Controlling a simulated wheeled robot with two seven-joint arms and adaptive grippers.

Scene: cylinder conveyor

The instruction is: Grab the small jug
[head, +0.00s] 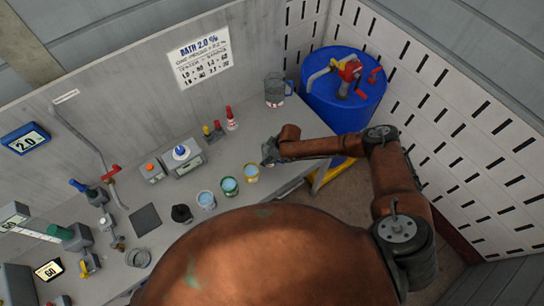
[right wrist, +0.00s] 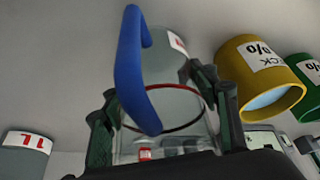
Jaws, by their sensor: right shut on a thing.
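The small jug is a clear vessel (right wrist: 175,65) with a blue handle (right wrist: 130,70) and a red ring, filling the middle of the right wrist view. My right gripper (right wrist: 157,108) is shut on it, with one dark green finger on each side of the wall. In the head view my right gripper (head: 270,152) is low over the bench's right part, and the jug is small and mostly hidden there. A larger jug (head: 275,90) with a blue handle stands at the back right of the bench. My left gripper is not in view.
Yellow (head: 251,172), green (head: 229,186) and white (head: 206,199) cups stand left of my right gripper, with a black pot (head: 181,213) beyond. A blue drum (head: 345,105) is at the right. A grey 1L container (right wrist: 27,155) shows at the wrist view's left.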

